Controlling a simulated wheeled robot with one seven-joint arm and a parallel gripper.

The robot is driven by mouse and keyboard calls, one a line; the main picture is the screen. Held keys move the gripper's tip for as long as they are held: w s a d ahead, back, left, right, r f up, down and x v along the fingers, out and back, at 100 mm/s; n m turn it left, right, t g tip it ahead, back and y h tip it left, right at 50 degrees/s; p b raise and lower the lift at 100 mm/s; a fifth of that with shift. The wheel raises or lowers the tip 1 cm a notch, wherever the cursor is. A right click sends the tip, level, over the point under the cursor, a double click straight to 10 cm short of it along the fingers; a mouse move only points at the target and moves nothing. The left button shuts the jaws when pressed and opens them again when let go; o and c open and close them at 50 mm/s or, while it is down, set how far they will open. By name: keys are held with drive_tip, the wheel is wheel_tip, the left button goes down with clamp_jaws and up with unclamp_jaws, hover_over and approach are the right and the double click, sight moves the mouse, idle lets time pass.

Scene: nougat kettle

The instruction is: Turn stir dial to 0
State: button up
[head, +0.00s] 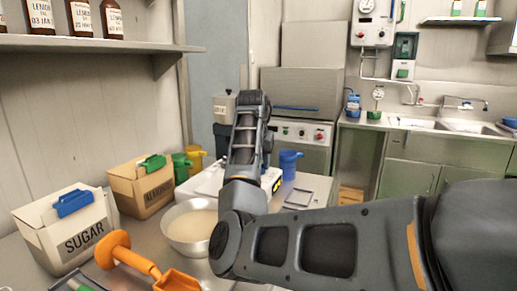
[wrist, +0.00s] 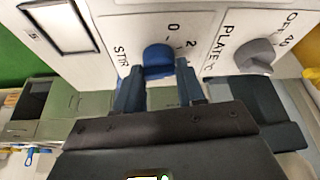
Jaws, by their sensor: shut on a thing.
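The blue stir dial (wrist: 158,58) is on the white control panel (wrist: 140,15) in the wrist view, beside the word STIR. The marks 0 and 2 show above it and to its right; I cannot tell which mark it points at. My gripper (wrist: 159,78) is shut on the stir dial, with one blue finger on each side. The fingers partly cover the marks around the dial. In the head view, my arm hides the gripper and the dial; part of the white unit (head: 207,183) shows on the table.
A grey PLATE dial (wrist: 257,55) sits close to the right of my fingers. A steel bowl of pale mixture (head: 185,228) stands near my arm. A sugar box (head: 75,235), an almond box (head: 140,190) and a blue jug (head: 289,164) stand around.

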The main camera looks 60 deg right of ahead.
drive_tip(key=n+p, duration=0.2)
drive_tip(key=n+t+p, duration=0.1)
drive_tip(key=n+p, duration=0.1)
drive_tip(key=p, duration=0.1)
drive_tip(key=n+t+y+p, duration=0.1)
drive_tip(key=n+p, duration=0.1)
drive_tip(key=p, duration=0.1)
drive_tip(key=shift+s+d+r, duration=0.1)
drive_tip(key=shift+s+r, duration=0.15)
drive_tip(key=shift+r, duration=0.05)
drive_tip(key=n+y+p, duration=0.1)
drive_tip(key=n+p, duration=0.1)
drive_tip(key=n, duration=0.1)
drive_tip(key=shift+f+t+p, duration=0.15)
drive_tip(key=shift+t+p, duration=0.15)
drive_tip(key=shift+t, duration=0.1)
drive_tip(key=shift+f+n+y+p, duration=0.15)
drive_tip(key=shift+n+y+p, duration=0.35)
drive_tip(key=shift+n, duration=0.7)
drive_tip(key=o, duration=1)
drive_tip(key=shift+o, duration=0.2)
drive_tip(key=shift+d, duration=0.1)
drive_tip(key=shift+t, duration=0.3)
drive_tip(key=b+v, duration=0.1)
drive_tip(key=v, duration=0.6)
drive_tip(key=shift+r, duration=0.35)
